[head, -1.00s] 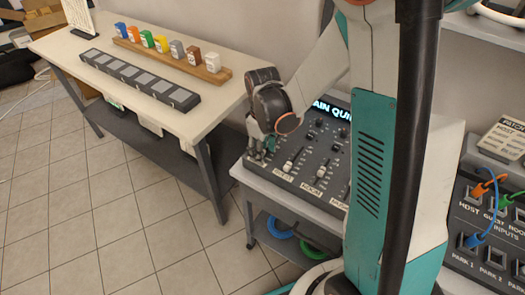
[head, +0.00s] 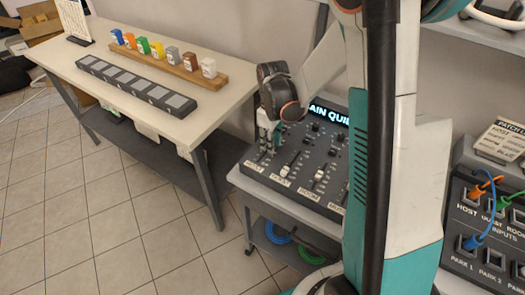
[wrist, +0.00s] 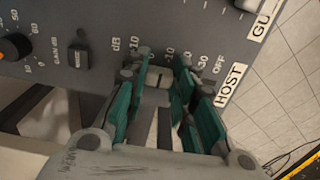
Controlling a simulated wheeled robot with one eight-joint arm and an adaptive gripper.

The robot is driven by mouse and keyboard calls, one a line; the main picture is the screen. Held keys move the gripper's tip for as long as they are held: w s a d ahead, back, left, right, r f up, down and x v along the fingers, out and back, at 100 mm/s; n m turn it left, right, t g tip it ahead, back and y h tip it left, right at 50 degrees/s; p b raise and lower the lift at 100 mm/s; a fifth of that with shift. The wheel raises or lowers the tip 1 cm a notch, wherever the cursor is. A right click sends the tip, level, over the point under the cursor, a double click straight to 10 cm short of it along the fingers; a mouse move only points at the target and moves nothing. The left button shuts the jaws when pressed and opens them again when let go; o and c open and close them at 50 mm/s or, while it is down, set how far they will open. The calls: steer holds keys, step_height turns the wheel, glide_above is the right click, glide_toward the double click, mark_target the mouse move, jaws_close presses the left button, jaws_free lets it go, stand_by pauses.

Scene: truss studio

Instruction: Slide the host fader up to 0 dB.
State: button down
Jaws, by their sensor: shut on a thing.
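The mixer (head: 325,160) stands on a grey cart in the head view. In the wrist view, the host fader's pale cap (wrist: 158,77) sits between my fingertips, with the HOST label (wrist: 230,85) to the right, beyond the OFF end. The cap is beside the upper part of the printed scale, near the 0 mark. My fingers partly hide the slot and marks, so exact alignment cannot be told. My gripper (wrist: 158,80) is shut on the cap. In the head view, my gripper (head: 268,140) is at the mixer's left side and hides this fader.
The guest fader (head: 284,171) and room fader (head: 318,175) stand to the right of my gripper. A patch panel (head: 485,235) with orange, green and blue cables is at the far right. A white table (head: 150,55) with coloured blocks is at the left. Tiled floor is clear in front.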

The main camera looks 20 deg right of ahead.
steer(key=shift+w+d, duration=0.45)
steer(key=shift+d, duration=0.1)
steer(key=c, duration=1.3)
jaws_free()
step_height(320, 180, up, 12)
steer(key=shift+r, duration=0.1)
